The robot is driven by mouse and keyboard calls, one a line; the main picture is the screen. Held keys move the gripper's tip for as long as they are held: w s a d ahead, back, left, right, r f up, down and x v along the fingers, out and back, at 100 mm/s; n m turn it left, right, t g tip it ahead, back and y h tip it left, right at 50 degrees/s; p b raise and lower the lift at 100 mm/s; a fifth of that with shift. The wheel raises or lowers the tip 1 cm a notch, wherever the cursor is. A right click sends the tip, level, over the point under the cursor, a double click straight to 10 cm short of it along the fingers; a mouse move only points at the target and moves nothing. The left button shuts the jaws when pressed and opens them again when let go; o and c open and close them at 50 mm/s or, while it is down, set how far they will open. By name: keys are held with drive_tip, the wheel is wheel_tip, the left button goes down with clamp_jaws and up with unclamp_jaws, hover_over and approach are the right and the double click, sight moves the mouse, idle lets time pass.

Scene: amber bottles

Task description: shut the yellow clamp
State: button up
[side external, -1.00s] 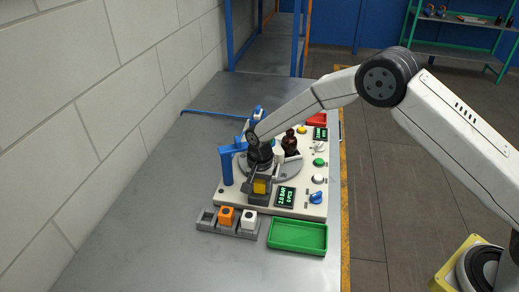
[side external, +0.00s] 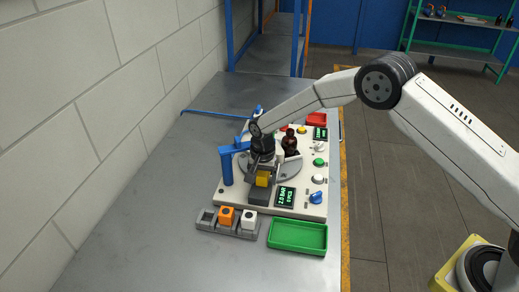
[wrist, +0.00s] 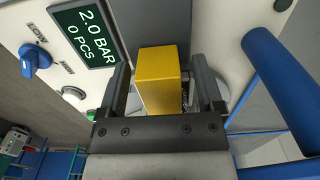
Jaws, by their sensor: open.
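The yellow clamp (side external: 263,179) shows as a yellow block above a dark base at the front of the white machine panel. In the wrist view the yellow clamp (wrist: 160,78) stands between my two fingers, with a narrow gap on each side. My gripper (side external: 262,167) points down over it from behind in the side view. In the wrist view my gripper (wrist: 160,75) is open around the clamp. The clamp's lower part and what it bears on are hidden by my gripper.
A blue post (side external: 226,166) stands close on the left, and a dark amber bottle (side external: 290,144) stands behind to the right. A display (side external: 285,197) and a blue knob (side external: 316,197) are to the right. A grey block holder (side external: 211,229) and a green tray (side external: 298,249) lie in front.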

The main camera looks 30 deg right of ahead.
sight(263, 173)
drive_tip(key=shift+r, duration=0.1)
drive_tip(key=shift+r, duration=3.8)
drive_tip(key=shift+s+r, duration=0.1)
drive_tip(key=shift+s+d+r, duration=0.35)
drive_tip(key=shift+s+d, duration=0.05)
drive_tip(key=shift+d, duration=0.05)
drive_tip(key=s+d+r+n+t, duration=0.1)
drive_tip(key=s+d+n, duration=0.2)
drive_tip(key=s, duration=0.5)
drive_tip(key=s+d+r+n, duration=0.2)
drive_tip(key=s+d+n, duration=0.1)
drive_tip(key=s, duration=0.6)
drive_tip(key=s+d+r+n+t, duration=0.1)
drive_tip(key=s+d+r+n, duration=0.1)
drive_tip(key=s, duration=0.7)
drive_tip(key=shift+d+r+n+t, duration=0.3)
drive_tip(key=shift+d+n, duration=0.2)
drive_tip(key=shift+d, duration=0.55)
